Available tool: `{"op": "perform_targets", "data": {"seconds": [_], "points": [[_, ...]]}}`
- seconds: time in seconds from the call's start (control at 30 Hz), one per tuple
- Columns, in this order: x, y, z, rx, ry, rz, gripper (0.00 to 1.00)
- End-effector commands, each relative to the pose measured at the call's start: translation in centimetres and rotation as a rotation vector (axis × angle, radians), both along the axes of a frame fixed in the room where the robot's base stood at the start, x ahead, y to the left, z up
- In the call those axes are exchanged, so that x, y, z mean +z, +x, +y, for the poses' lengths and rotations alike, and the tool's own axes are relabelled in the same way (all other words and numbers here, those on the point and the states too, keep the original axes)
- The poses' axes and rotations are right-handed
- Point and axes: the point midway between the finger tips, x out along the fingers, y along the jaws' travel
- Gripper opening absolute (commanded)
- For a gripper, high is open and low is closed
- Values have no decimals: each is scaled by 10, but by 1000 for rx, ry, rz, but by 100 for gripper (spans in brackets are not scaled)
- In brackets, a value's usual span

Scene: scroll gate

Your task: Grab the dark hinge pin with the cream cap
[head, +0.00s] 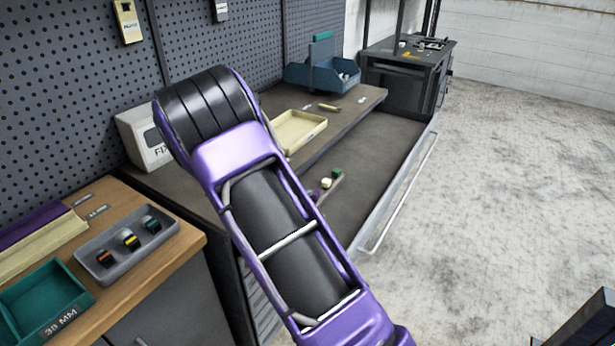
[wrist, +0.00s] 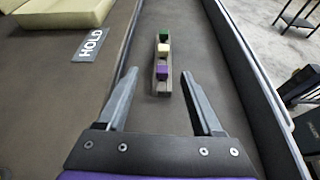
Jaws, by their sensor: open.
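The cream cap (wrist: 163,47) sits in the middle of a short narrow rack (wrist: 162,88), between a green cap and a purple cap. It also shows in the head view (head: 327,183), just beyond my arm's edge. Seen from above, the dark pin under the cream cap cannot be made out. My gripper (wrist: 159,73) is open and empty. Its fingers point toward the rack, and the near purple cap shows between the fingertips. The cream cap is farther ahead, apart from both fingers. In the head view my arm hides the gripper.
The purple cap (wrist: 162,71) is nearest my gripper and the green cap (wrist: 164,33) farthest. A HOLD label (wrist: 91,43) lies left, near a cream tray (head: 303,132). A raised ledge (wrist: 262,95) runs along the right. The dark surface around the rack is clear.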

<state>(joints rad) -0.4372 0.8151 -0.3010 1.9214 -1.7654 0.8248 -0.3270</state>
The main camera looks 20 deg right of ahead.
Motion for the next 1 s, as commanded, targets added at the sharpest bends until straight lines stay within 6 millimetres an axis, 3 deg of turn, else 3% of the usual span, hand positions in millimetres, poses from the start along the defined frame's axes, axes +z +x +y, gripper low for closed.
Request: {"op": "perform_targets", "data": {"seconds": [0.17,0.63,1.0], "points": [[-17,-2,-13,26,-52,49,68],[-53,53,-80,24,-48,47,68],[-65,72,-105,25,-47,47,68]]}}
